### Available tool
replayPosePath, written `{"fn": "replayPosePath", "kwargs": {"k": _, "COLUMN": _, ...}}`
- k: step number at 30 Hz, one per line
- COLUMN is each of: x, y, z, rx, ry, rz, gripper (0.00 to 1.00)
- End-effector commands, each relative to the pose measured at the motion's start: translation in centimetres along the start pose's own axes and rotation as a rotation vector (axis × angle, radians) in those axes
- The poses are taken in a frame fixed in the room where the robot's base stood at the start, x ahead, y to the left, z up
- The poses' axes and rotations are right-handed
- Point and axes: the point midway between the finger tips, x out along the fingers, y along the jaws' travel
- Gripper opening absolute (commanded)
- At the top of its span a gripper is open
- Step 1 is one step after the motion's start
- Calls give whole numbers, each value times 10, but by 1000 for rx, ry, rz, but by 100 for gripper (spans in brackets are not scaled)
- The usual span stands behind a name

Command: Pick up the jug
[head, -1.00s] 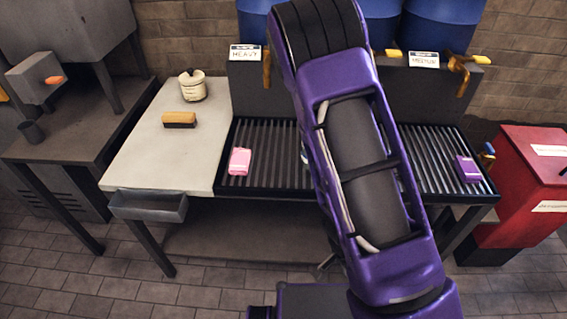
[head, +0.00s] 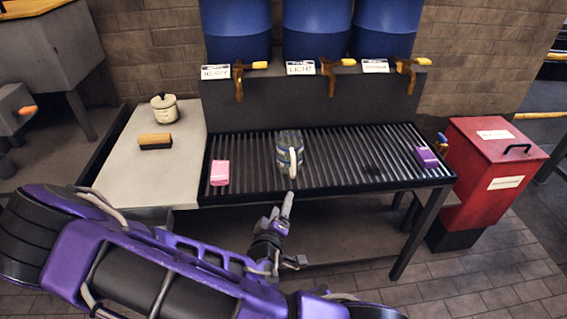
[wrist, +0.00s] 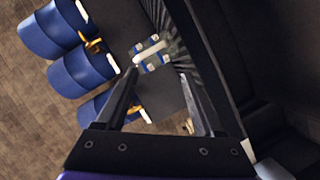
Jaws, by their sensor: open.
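The jug (head: 287,149) is clear with blue bands and a pale handle facing me. It stands upright on the black slatted rack, left of the middle. It also shows in the wrist view (wrist: 152,52), ahead of and between the fingers. My gripper (head: 288,197) is just in front of the rack's front edge, below the jug in the head view. In the wrist view my gripper (wrist: 165,85) has its two fingers spread with nothing between them. A gap seems to remain between fingertips and jug.
The rack (head: 335,170) also holds a pink block (head: 220,172) at left and a purple block (head: 426,157) at right. Blue barrels (head: 317,28) with taps (head: 331,75) stand behind. A brush (head: 155,141) and pot (head: 164,108) are on the pale counter. A red bin (head: 490,165) stands right.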

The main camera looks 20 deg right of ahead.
Motion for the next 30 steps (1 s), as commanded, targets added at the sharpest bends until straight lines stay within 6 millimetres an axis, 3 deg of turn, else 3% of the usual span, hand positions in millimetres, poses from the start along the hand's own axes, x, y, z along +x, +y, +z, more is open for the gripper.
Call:
{"fn": "replayPosePath", "kwargs": {"k": 6, "x": 26, "y": -4, "z": 5, "rx": 5, "ry": -5, "rz": 4, "gripper": 70}}
{"fn": "replayPosePath", "kwargs": {"k": 15, "x": 89, "y": 0, "z": 3, "rx": 3, "ry": -6, "rz": 3, "gripper": 70}}
{"fn": "replayPosePath", "kwargs": {"k": 25, "x": 118, "y": 0, "z": 4, "rx": 2, "ry": -6, "rz": 2, "gripper": 70}}
{"fn": "replayPosePath", "kwargs": {"k": 30, "x": 146, "y": 0, "z": 4, "rx": 3, "ry": -6, "rz": 2, "gripper": 70}}
